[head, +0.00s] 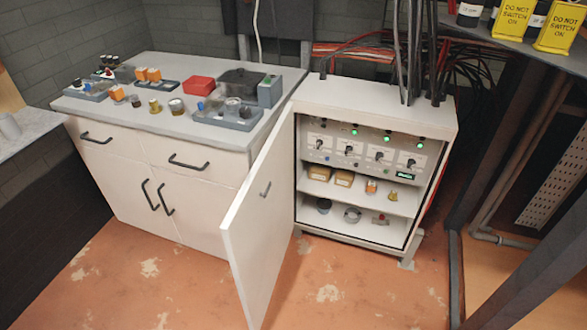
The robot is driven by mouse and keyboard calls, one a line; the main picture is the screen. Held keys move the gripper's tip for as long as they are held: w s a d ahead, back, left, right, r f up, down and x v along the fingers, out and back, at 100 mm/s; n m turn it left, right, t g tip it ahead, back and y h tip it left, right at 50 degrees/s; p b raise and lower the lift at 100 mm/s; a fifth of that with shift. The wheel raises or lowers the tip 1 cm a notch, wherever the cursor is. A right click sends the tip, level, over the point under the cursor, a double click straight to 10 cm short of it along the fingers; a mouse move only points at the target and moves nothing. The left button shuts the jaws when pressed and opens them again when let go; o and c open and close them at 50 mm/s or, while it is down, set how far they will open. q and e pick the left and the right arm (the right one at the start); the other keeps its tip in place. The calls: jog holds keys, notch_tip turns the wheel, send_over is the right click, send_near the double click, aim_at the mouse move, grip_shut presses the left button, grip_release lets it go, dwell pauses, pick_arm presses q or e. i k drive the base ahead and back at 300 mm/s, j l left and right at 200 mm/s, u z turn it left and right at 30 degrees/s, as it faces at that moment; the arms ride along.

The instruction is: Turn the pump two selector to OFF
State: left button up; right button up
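A white control cabinet (376,112) stands open at the centre right. Its panel (364,158) carries a row of several black selector knobs, including the leftmost (319,145), the second from left (348,150), the third (378,156) and the rightmost (410,163). Labels and pointer directions are too small to read, so I cannot tell which knob is pump two or its setting. Green lamps (354,131) glow above some knobs. A small green display (405,176) sits at the lower right of the panel. Neither of my grippers is in view.
The cabinet door (258,222) swings out to the front left. Shelves below the panel hold small parts. A white counter (170,120) with trays and components stands left. A dark frame table (540,55) with yellow "DO NOT SWITCH ON" tags (511,20) stands right. Floor in front is clear.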

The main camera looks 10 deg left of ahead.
aim_at(350, 149)
jog(key=i+j+z, duration=0.2)
jog(key=j+z, duration=0.15)
jog(key=j, duration=0.95)
jog(key=i+j+z, duration=0.1)
jog(key=j+z, duration=0.25)
jog(key=j, duration=1)
